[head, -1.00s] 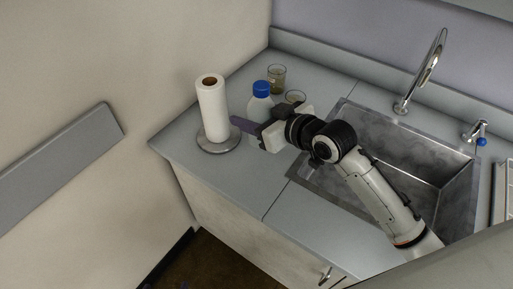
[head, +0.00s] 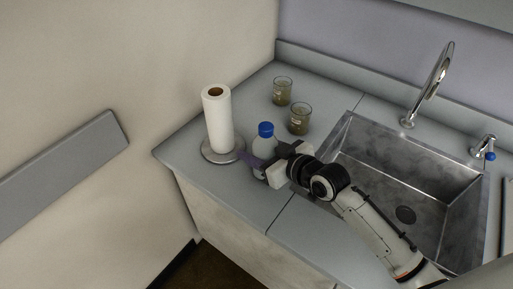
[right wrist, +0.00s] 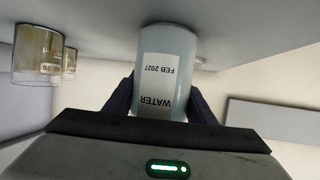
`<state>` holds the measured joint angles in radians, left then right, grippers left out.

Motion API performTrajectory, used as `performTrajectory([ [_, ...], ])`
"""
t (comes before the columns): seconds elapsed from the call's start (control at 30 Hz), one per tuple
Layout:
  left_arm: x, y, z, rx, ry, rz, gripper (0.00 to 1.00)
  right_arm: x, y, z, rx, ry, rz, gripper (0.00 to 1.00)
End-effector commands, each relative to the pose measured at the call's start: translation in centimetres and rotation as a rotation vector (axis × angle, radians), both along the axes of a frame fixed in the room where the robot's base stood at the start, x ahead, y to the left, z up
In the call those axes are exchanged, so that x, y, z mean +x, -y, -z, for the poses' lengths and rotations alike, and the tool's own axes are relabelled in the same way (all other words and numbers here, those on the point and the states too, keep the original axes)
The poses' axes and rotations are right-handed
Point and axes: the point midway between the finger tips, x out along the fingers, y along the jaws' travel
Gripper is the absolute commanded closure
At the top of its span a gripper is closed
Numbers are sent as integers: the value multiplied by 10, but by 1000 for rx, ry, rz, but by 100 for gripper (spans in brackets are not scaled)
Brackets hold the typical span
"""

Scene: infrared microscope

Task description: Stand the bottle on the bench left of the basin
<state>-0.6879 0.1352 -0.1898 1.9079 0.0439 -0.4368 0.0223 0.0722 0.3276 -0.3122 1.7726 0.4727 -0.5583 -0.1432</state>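The white bottle with a blue cap (head: 265,130) is upright over the bench (head: 235,197), between the paper towel roll and the basin (head: 405,190). My right gripper (head: 257,162) is shut on it, with a dark purple finger along each side. In the right wrist view the bottle (right wrist: 168,65) shows upside down between the fingers (right wrist: 160,105), with a label reading WATER FEB 2027. Its base is at or very near the bench surface; I cannot tell if it touches. My left gripper is not in view.
The paper towel roll (head: 217,122) on its round base stands close left of the bottle. Two beakers, one at the back (head: 282,91) and one nearer (head: 299,119), stand behind it. The bench front edge is close. A faucet (head: 430,85) rises behind the basin.

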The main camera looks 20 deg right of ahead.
Motion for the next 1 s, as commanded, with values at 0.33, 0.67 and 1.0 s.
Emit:
performTrajectory([
  [0.33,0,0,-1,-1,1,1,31,0,0,0,0,-1,0,31],
  [0.67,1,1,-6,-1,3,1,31,-26,12,-15,-3,-1,-1,31],
  [1.0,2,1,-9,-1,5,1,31,-84,40,-40,-3,-3,0,31],
])
